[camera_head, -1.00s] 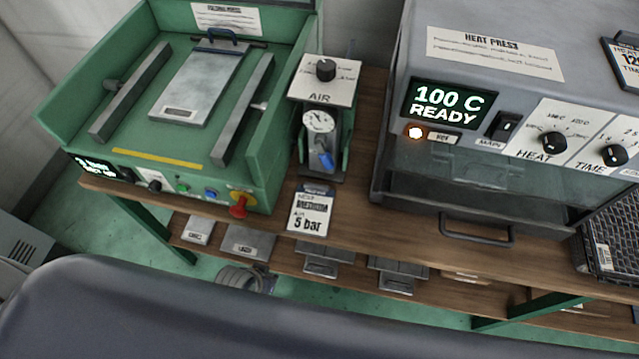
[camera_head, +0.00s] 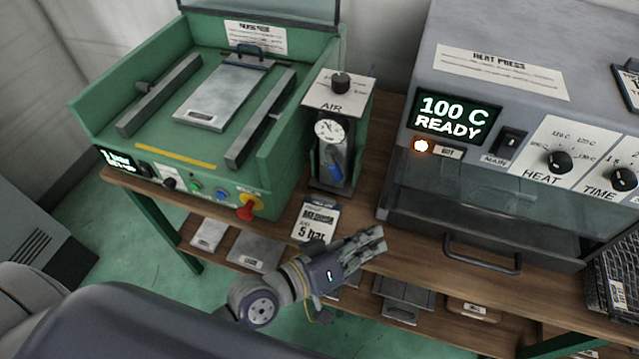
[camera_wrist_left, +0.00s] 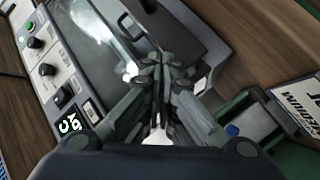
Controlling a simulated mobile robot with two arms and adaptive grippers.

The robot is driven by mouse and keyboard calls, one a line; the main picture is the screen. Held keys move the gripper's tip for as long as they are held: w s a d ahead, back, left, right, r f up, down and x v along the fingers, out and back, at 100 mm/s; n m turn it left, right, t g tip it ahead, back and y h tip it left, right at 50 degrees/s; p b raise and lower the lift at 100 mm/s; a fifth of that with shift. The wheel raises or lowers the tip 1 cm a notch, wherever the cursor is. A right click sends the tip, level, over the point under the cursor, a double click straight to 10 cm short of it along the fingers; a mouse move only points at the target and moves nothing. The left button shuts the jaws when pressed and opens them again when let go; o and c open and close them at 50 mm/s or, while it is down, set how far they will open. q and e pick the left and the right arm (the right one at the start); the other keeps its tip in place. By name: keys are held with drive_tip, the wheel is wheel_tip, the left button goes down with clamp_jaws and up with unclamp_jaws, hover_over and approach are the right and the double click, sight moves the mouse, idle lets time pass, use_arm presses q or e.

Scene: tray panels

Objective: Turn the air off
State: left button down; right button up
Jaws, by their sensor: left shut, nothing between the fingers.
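The air unit (camera_head: 333,178) stands between the green machine and the heat press. Its white AIR panel (camera_head: 318,98) carries a black knob (camera_head: 341,82). My left gripper (camera_head: 378,240) is shut and empty, in front of the bench, below and right of the air unit, apart from the lever. Its fingers (camera_wrist_left: 158,68) meet in the left wrist view. My right gripper is not in view.
The heat press (camera_head: 490,100), reading 100 C READY, stands right, its front handle (camera_head: 482,262) sticking out. The green machine (camera_head: 270,160) has a red knob (camera_head: 245,212). A 5 bar card (camera_head: 315,220) lies at the bench edge. A mesh basket (camera_head: 610,275) stands far right.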

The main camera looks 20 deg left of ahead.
use_arm(q)
drive_tip(key=w+a+r+n+t+y, duration=0.4)
drive_tip(key=r+n+t, duration=0.25)
drive_tip(key=n, duration=0.45)
drive_tip(key=a+f+n+y, duration=0.3)
drive_tip(key=n, duration=0.1)
drive_tip(key=a+f+n+g+y, duration=0.1)
drive_tip(key=a+f+n+y, duration=0.2)
drive_tip(key=a+n+y, duration=0.1)
drive_tip(key=s+a+f+n+g+y, duration=0.1)
drive_tip(key=a+f+n+y, duration=0.2)
drive_tip(key=f+n, duration=0.1)
drive_tip(key=shift+s+a+n+g+y, duration=0.1)
drive_tip(key=shift+a+n+g+y, duration=0.15)
drive_tip(key=shift+a+n+y, duration=0.1)
